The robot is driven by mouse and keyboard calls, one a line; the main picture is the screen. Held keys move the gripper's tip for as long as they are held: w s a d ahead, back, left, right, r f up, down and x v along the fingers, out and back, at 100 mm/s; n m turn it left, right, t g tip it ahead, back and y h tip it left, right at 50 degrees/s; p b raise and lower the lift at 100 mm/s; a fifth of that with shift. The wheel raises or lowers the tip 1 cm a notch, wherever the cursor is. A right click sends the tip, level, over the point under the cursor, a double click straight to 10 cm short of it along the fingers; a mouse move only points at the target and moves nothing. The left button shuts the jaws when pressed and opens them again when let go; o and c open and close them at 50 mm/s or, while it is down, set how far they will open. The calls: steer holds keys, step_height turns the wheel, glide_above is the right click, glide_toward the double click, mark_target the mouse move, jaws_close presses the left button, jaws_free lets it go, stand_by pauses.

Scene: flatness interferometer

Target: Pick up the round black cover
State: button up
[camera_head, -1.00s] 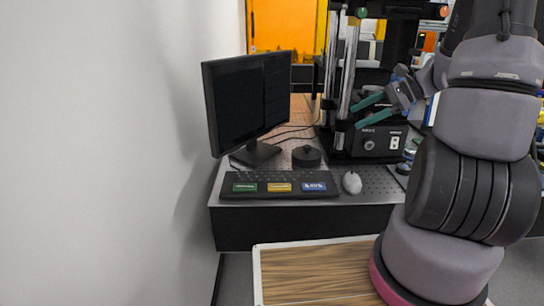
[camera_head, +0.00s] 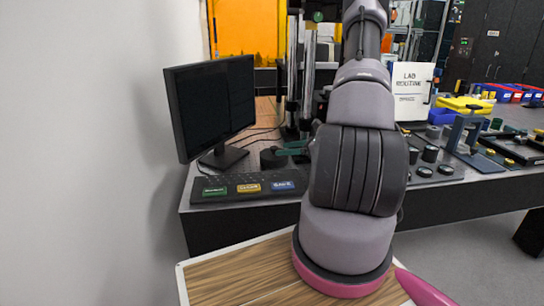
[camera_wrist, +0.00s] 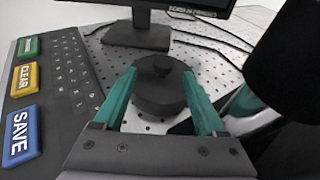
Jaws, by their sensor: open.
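The round black cover (camera_wrist: 160,88) has a small knob on top and sits on the perforated bench top in the wrist view. In the head view the cover (camera_head: 270,158) is small and partly hidden behind my gripper's fingers. My gripper (camera_wrist: 162,100) is open, with its two green fingers on either side of the cover in the wrist view. I cannot tell whether the fingers touch it or are above it. In the head view only part of my gripper (camera_head: 293,150) shows, as my arm hides the rest.
A black keyboard (camera_head: 232,187) with green, yellow and blue labelled keys lies left of the cover. A monitor (camera_head: 212,105) stands behind it. Cables run across the bench. A dark cylindrical object (camera_wrist: 290,60) is close on the right in the wrist view.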

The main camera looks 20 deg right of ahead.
mark_target(274, 147)
steer(key=x, duration=0.5)
steer(key=shift+w, duration=0.4)
jaws_close()
